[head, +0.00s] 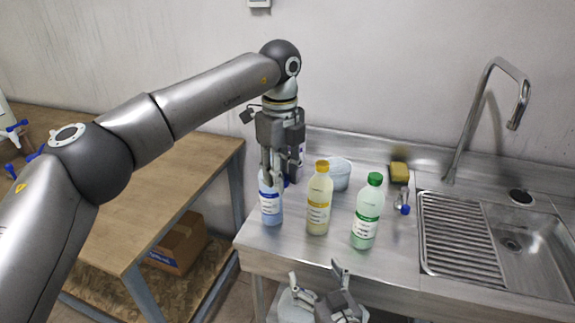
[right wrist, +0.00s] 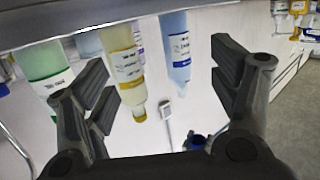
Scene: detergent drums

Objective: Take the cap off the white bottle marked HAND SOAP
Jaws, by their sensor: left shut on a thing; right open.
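The white bottle is mostly hidden. A white and purple strip behind my left gripper in the head view (head: 301,154) may be part of it. A similar labelled piece shows behind the yellow bottle in the right wrist view (right wrist: 138,38). I cannot read HAND SOAP. My left gripper (head: 283,179) points down just behind the blue bottle, shut on a small dark blue thing that looks like a cap. The dark blue thing also shows in the right wrist view (right wrist: 196,140). My right gripper (head: 318,283) is open and empty, low in front of the counter.
A pale blue bottle (head: 270,208), a yellow bottle (head: 319,205) and a green bottle (head: 368,215) stand along the counter's front. The sink (head: 515,243) is at right.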

